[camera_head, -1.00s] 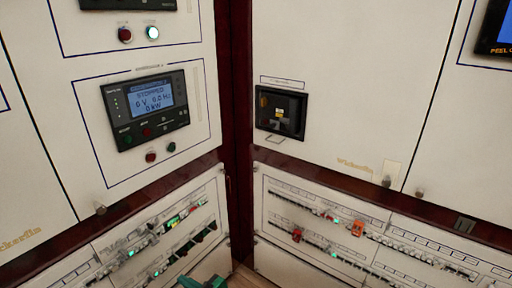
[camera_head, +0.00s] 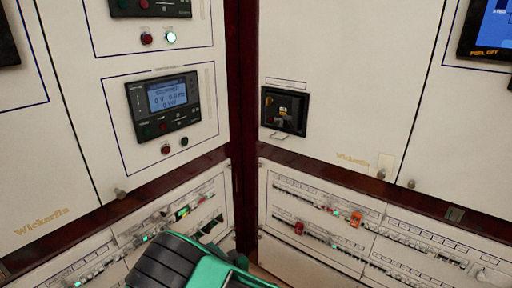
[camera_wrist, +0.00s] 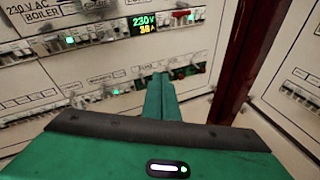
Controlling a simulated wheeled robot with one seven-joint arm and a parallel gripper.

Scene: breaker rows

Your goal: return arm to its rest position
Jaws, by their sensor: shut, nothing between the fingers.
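My arm shows in the head view as a green and black link (camera_head: 185,262) at the bottom, in front of the lower left breaker panel. In the wrist view my green gripper (camera_wrist: 160,80) is shut and empty, its fingers together. It points at the lower left breaker panel (camera_wrist: 110,60), whose rows carry small switches and a lit readout (camera_wrist: 143,24) of 230 V. I cannot tell how far the fingertips are from the panel. In the head view the gripper itself does not show clearly.
White cabinets stand at left and right, meeting at a dark red corner post (camera_head: 243,120). A controller with a screen (camera_head: 165,105) is on the left and a black breaker (camera_head: 284,110) on the right. The lower right breaker panel (camera_head: 340,225) has orange pieces on it.

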